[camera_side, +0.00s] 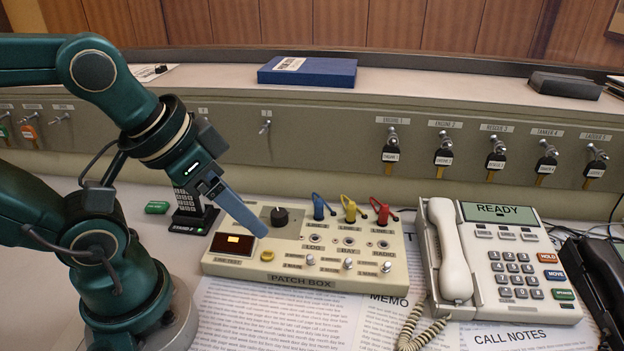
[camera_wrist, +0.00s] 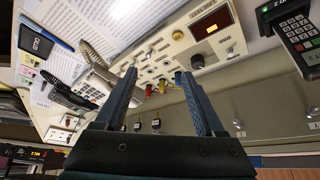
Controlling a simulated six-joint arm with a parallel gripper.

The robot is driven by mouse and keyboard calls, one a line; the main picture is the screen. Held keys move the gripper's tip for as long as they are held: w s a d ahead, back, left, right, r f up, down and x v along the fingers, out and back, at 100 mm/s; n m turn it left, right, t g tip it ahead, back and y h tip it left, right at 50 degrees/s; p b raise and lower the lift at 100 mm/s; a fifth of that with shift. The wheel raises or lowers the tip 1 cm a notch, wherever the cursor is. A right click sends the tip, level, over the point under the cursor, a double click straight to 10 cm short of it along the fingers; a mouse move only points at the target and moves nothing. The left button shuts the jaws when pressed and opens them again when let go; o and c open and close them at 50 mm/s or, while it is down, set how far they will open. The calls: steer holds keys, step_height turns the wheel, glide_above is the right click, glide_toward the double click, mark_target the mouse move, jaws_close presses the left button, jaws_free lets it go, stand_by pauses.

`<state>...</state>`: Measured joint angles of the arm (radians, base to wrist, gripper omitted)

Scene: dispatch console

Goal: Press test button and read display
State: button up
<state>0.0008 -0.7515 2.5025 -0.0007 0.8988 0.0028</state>
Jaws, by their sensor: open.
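The beige patch box (camera_side: 290,284) lies on the desk. Its small dark reddish display (camera_side: 232,243) is at the left; I cannot read any characters on it. A round yellow button (camera_side: 267,255) sits just right of and below the display. In the wrist view, the display (camera_wrist: 213,22) and the yellow button (camera_wrist: 177,35) show near the top. My gripper (camera_side: 262,232) reaches down over the left part of the box, its fingers close above the panel between display and knob in the side view. Contact cannot be told. In the wrist view its two fingers (camera_wrist: 158,72) are apart and empty.
A black knob (camera_side: 279,216) and blue, yellow and red plugs (camera_side: 350,210) stand up from the box, with toggle switches (camera_side: 348,264) in front. A telephone (camera_side: 500,260) showing READY is at right. A handheld radio (camera_side: 190,210) stands behind left. Printed sheets (camera_side: 270,320) lie in front.

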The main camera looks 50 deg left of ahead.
jaws_close()
stand_by(1.8)
